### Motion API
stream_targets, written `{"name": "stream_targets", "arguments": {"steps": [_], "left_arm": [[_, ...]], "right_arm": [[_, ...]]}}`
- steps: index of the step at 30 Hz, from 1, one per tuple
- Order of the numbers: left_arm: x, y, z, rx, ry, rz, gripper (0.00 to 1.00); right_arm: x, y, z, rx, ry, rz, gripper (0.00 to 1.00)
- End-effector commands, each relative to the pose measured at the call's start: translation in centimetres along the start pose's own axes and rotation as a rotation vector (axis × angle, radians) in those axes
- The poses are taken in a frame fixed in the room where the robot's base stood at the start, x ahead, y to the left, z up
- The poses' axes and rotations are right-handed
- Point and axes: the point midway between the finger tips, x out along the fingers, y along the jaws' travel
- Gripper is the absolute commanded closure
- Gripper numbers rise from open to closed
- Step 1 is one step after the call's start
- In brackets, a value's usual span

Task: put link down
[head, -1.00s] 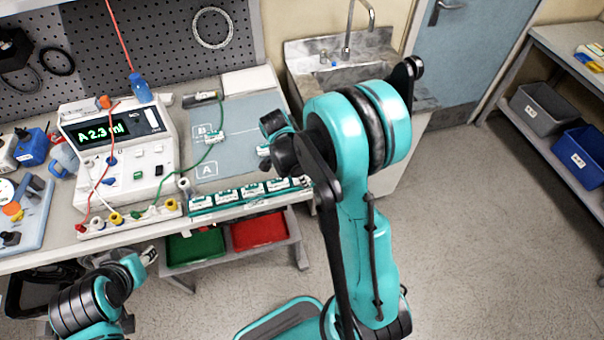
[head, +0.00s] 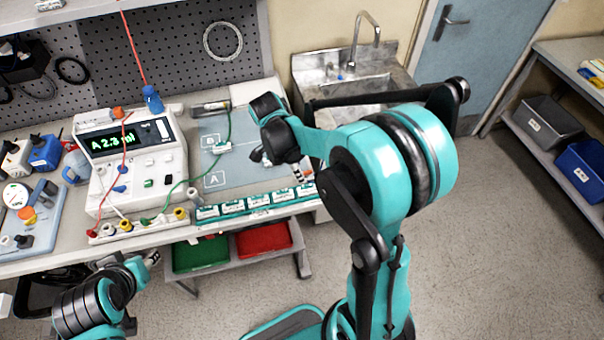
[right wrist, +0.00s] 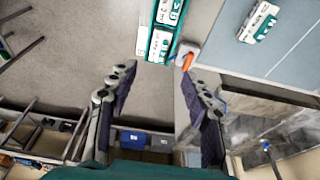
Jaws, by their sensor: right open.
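A link also shows on the mat in the right wrist view (right wrist: 260,22). Several similar links stand in a row on the teal rack (head: 258,212) along the bench's front edge; its end shows in the right wrist view (right wrist: 160,42). My right gripper (right wrist: 154,82) is open, with nothing between its fingers, near the rack's end. My left gripper (head: 152,258) is low at the bench front; its finger opening is unclear.
Green (head: 199,252) and red (head: 264,240) bins are under the bench. A sink (head: 350,85) is right of the bench. Most of the mat is bare.

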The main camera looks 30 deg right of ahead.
Motion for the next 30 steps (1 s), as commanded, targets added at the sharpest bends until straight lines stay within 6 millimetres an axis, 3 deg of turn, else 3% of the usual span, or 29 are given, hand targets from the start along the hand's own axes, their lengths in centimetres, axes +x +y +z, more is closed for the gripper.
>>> {"name": "stream_targets", "arguments": {"steps": [5,8,18,24,30], "left_arm": [[-0.3,0.0,-0.2,0.000,0.000,0.000,0.60],[-0.2,0.0,-0.2,0.000,0.000,0.000,0.60],[-0.2,0.0,-0.2,0.000,0.000,0.000,0.60],[-0.2,0.0,-0.2,0.000,0.000,0.000,0.60],[-0.2,0.0,-0.2,0.000,0.000,0.000,0.60]], "right_arm": [[-1.7,0.3,0.0,-0.027,-0.006,-0.009,0.51],[-2.9,1.2,-0.1,-0.138,-0.027,-0.049,0.51],[-8.7,8.1,0.8,-0.981,-0.034,-0.434,0.51],[-9.9,11.6,1.7,-1.402,0.107,-0.662,0.51],[-10.1,13.1,2.2,-1.606,0.228,-0.769,0.51]]}}
